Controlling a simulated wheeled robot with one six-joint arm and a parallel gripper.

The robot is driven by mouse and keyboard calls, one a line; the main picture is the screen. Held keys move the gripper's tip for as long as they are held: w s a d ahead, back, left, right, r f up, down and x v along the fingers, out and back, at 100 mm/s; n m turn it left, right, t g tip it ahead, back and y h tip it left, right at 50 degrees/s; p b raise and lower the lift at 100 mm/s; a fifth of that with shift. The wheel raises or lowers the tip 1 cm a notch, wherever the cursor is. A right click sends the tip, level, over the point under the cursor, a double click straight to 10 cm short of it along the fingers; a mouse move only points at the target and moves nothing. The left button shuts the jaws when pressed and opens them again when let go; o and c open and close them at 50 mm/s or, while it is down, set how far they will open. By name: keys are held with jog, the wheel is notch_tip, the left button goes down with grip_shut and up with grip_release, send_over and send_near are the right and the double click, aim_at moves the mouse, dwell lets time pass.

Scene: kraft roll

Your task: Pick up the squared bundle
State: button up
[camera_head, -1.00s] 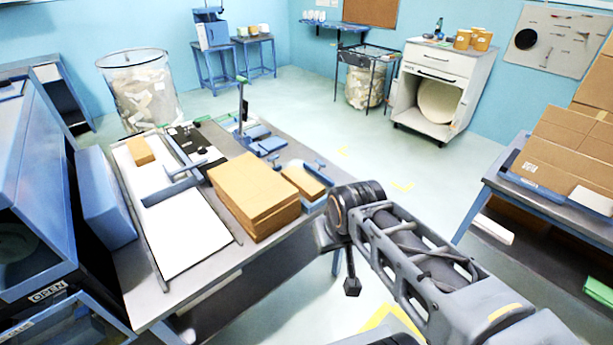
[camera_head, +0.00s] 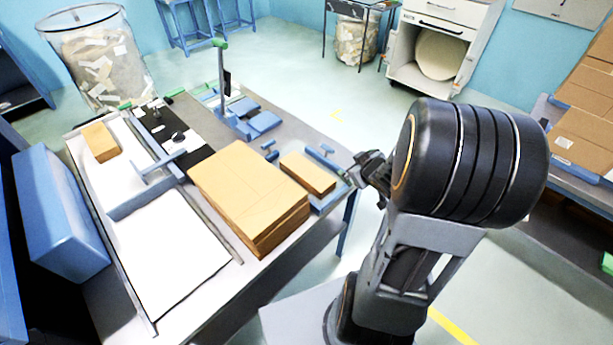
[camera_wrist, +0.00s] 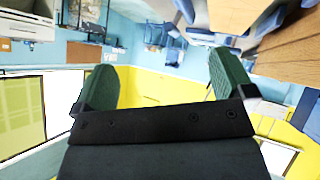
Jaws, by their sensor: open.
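Several brown paper blocks lie on the workbench, and I cannot tell for certain which is the squared bundle. A small brown bundle (camera_head: 308,174) sits in a blue holder (camera_head: 328,203) at the bench's right edge. A large brown stack (camera_head: 248,190) lies left of it. Another small block (camera_head: 99,141) lies on the white board at the far left. My gripper shows partly beside the blue holder in the head view (camera_head: 371,172), partly hidden by my arm. In the wrist view its two green fingers (camera_wrist: 168,65) are wide apart with nothing between them.
A bench with cartons (camera_head: 585,140) is at the right. Open floor (camera_head: 370,110) lies between.

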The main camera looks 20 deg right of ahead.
jog(key=s+a+f+n+t+y, duration=0.1)
jog(key=s+a+f+t+y, duration=0.1)
jog(key=s+f+y, duration=0.3)
jog(key=y+b, duration=0.2)
send_near(319, 179)
jog(key=w, duration=0.1)
jog(key=w+a+f, duration=0.1)
jog(key=w, duration=0.1)
jog(key=shift+a+f+n, duration=0.2)
jog(key=shift+f+n, duration=0.1)
jog(key=shift+x, duration=3.05)
jog(key=shift+r, duration=0.1)
jog(key=c, duration=1)
